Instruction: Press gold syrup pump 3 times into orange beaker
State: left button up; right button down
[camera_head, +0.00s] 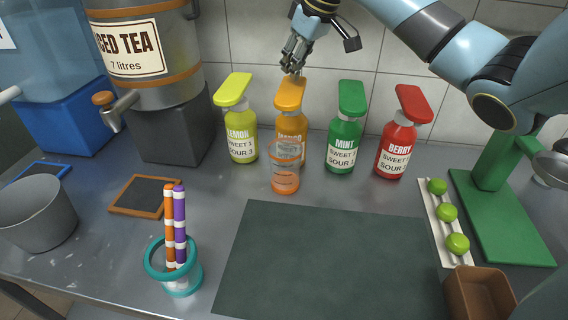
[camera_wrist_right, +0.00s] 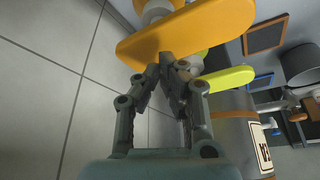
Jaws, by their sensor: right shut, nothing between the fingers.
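The gold syrup bottle (camera_head: 289,123), its label partly hidden, stands in the row of pump bottles. Its gold pump head (camera_head: 290,94) is flat and wide; it also shows large in the right wrist view (camera_wrist_right: 205,28). The clear beaker with orange contents or tint (camera_head: 285,178) stands upright on the counter, directly in front of the gold bottle, covering its lower part. My right gripper (camera_head: 292,70) is shut and empty just above the pump head. In the wrist view its fingertips (camera_wrist_right: 168,60) overlap the head's edge; I cannot tell whether they touch. My left gripper is not in view.
A yellow lemon bottle (camera_head: 242,136) stands left of the gold one; green mint (camera_head: 344,142) and red berry (camera_head: 397,147) bottles stand right. A dark mat (camera_head: 330,265) lies in front. A teal-rimmed cup (camera_head: 180,280) holds sticks. The tiled wall is close behind.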

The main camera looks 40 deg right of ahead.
aim_at(294, 85)
jog(key=shift+f, duration=0.1)
jog(key=shift+f+b, duration=0.3)
jog(key=shift+f, duration=1.8)
jog(key=shift+r, duration=0.1)
notch_tip(294, 85, up, 4)
jog(key=p, duration=0.5)
jog(key=shift+r, duration=0.1)
jog(key=shift+f, duration=0.2)
